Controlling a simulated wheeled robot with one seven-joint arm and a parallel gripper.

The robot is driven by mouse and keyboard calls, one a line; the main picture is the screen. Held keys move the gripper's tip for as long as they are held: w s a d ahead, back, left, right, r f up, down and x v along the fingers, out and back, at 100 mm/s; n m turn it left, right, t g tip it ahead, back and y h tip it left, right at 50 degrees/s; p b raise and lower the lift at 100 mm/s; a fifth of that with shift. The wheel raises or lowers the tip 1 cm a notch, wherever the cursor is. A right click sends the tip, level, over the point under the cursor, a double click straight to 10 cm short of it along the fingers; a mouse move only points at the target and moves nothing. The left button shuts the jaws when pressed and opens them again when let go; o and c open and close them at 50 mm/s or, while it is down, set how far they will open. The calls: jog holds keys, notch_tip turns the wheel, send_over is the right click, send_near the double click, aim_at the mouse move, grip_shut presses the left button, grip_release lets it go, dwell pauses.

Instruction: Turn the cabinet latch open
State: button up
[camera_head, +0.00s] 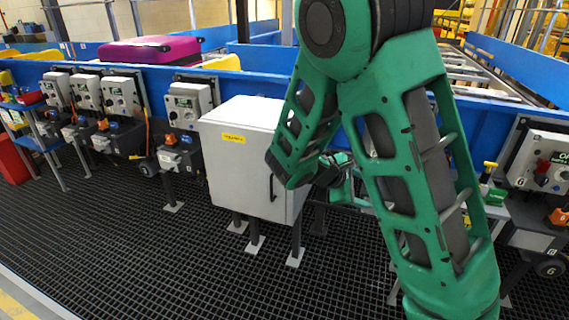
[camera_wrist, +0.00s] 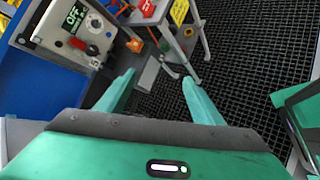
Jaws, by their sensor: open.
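The light grey cabinet (camera_head: 225,165) stands closed in the middle of the head view, with a yellow label (camera_head: 233,138) on its front. Its dark upright latch handle (camera_head: 272,187) is on the door's right side, just below my forearm. My gripper is right of the cabinet, mostly hidden behind my green arm links in the head view. In the wrist view my gripper (camera_wrist: 158,77) has its two green fingers spread apart with nothing between them. The cabinet latch is not recognisable in the wrist view.
A blue conveyor (camera_head: 268,66) runs behind the cabinet, carrying a magenta suitcase (camera_head: 150,49). Several grey control boxes line it on the left. In the wrist view, a control box (camera_wrist: 65,30) with a red knob and a small stand (camera_wrist: 172,18) lie ahead. Black grid floor (camera_head: 130,230) is open in front.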

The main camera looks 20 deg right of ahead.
jog(key=w+a+n+t, duration=0.6)
jog(key=a+n, duration=0.3)
jog(key=a, duration=0.3)
jog(key=w+a+n+t, duration=0.6)
jog(key=a+n, duration=0.2)
jog(key=a, duration=0.4)
jog(key=x, duration=1)
jog(key=shift+w+d+r, duration=0.2)
jog(key=shift+w+d, duration=0.05)
jog(key=shift+c, duration=0.6)
jog(key=c, duration=0.9)
